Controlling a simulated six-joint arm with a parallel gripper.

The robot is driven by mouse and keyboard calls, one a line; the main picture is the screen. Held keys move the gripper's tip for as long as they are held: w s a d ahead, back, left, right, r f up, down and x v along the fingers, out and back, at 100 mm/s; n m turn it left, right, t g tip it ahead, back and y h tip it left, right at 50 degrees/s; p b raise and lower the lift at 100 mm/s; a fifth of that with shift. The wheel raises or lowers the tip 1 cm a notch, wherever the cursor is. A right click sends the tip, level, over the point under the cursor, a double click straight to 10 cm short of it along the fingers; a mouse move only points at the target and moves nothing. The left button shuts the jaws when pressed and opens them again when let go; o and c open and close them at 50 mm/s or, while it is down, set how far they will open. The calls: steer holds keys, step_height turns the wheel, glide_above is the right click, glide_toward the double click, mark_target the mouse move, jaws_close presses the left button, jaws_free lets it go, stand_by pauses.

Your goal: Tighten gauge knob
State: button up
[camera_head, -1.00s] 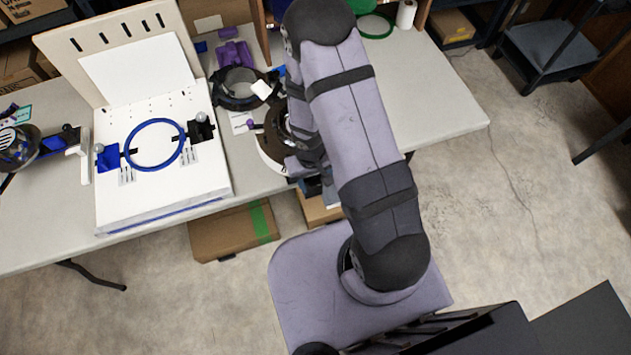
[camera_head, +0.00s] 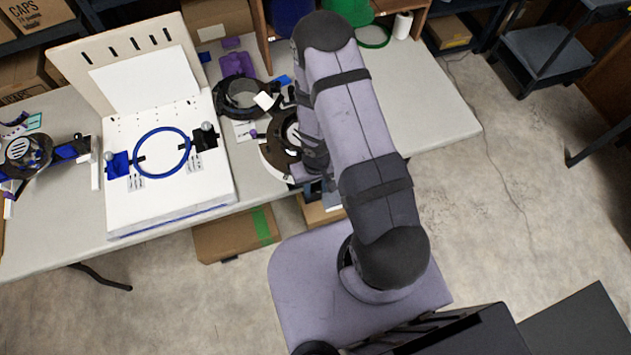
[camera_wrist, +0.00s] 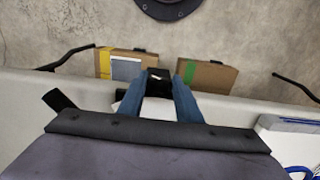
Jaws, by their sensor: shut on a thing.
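A dark, small piece (camera_wrist: 160,78) sits between my fingertips in the wrist view. It may be the gauge knob, but its shape is too small to tell. My gripper (camera_wrist: 160,86) has two blue fingers and is shut on this piece, above the table's front edge. A pale part lies just behind it between the fingers. In the head view my arm hides the gripper and the knob. A dark round fixture with a white centre (camera_head: 284,140) stands at the table's front edge, partly covered by my wrist.
A white board with a blue ring (camera_head: 163,153) stands left of the fixture. A black ring holder (camera_head: 240,97) sits behind it. A dark device (camera_head: 30,153) lies at the far left. Cardboard boxes (camera_head: 236,232) are under the table. The table's right part (camera_head: 430,105) is clear.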

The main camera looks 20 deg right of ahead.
mark_target(318, 187)
steer(key=p, duration=0.3)
steer(key=shift+w+r+y, duration=0.15)
steer(key=shift+r+y, duration=0.15)
steer(key=shift+f, duration=0.25)
steer(key=o, duration=1)
steer(key=shift+o, duration=0.2)
steer(key=shift+d+p, duration=0.1)
steer(key=shift+p, duration=0.2)
steer(key=shift+d+r+p, duration=0.15)
steer(key=shift+r+p, duration=0.9)
steer(key=shift+r, duration=0.8)
steer(key=shift+d+r+p, duration=0.1)
steer(key=shift+r+p, duration=0.95)
steer(key=shift+r, duration=0.75)
